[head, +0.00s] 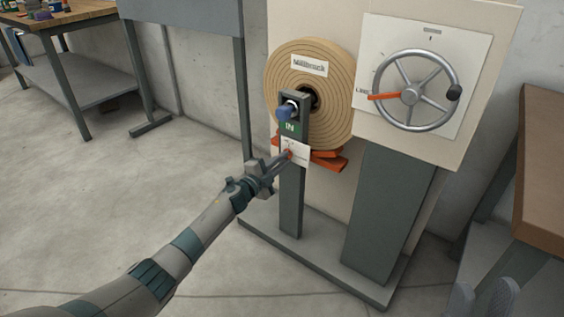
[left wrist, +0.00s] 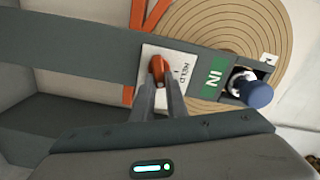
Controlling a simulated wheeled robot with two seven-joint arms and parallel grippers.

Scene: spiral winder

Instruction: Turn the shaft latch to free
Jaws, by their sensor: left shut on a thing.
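The blue-capped shaft end (head: 286,111) sits above the green IN label (head: 290,127); the cap also shows in the left wrist view (left wrist: 257,94).
A wound tan spiral roll (head: 340,110) stands behind the post, with orange-red bars (head: 330,163) under it. A handwheel (head: 411,91) with a black knob and an orange pointer is on the right panel. A brown-topped bench (head: 540,170) stands at far right. The floor at left is clear.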

